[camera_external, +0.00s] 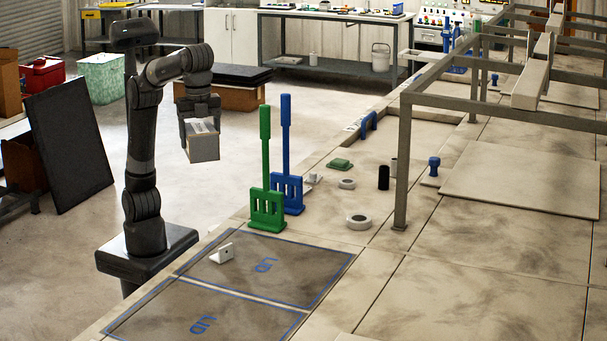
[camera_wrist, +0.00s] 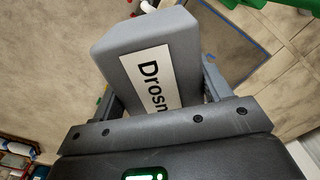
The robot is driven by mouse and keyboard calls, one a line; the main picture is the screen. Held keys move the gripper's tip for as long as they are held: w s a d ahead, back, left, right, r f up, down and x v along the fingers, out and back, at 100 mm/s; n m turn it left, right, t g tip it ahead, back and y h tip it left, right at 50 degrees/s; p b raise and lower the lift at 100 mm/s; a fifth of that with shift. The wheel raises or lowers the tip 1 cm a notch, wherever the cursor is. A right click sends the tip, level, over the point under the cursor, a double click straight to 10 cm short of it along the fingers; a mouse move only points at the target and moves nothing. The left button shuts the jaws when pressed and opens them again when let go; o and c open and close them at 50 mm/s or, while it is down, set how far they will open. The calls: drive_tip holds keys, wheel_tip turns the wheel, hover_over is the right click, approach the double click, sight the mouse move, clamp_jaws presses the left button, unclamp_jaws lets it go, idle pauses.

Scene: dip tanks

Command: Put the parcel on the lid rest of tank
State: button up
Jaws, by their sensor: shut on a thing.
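The parcel is a grey box (camera_external: 204,149) with a white label. My gripper (camera_external: 201,118) is shut on it and holds it in the air, left of the tank deck and over the floor. In the wrist view the parcel (camera_wrist: 185,55) sits between the two fingers, and its label reads "Drosn", with the rest hidden. Two blue-outlined rectangles marked "LID" lie on the deck at the front: a farther one (camera_external: 300,272) and a nearer one (camera_external: 160,314). Which tank each belongs to, I cannot tell.
A small white bracket (camera_external: 222,254) stands on the farther lid rectangle. A green paddle (camera_external: 266,200) and a blue paddle (camera_external: 287,185) stand upright just behind it. White rings, a black cylinder (camera_external: 383,178) and a grey frame (camera_external: 402,165) stand farther right.

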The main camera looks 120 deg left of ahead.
drive_tip(key=w+d+f+m, duration=0.1)
drive_tip(key=d+f+m, duration=0.25)
drive_tip(key=d, duration=0.55)
drive_tip(key=w+a+f+m, duration=0.1)
drive_tip(key=w+a+f, duration=0.1)
drive_tip(key=w+f, duration=0.3)
drive_tip(key=w+a+f+m, duration=0.2)
drive_tip(key=w+a+f, duration=0.1)
drive_tip(key=w+f, duration=0.3)
drive_tip(key=w+a+f+m, duration=0.2)
drive_tip(key=w+f, duration=0.4)
drive_tip(key=shift+a, duration=0.4)
drive_tip(key=shift+f, duration=2)
drive_tip(key=shift+f, duration=0.1)
drive_tip(key=o, duration=1.2)
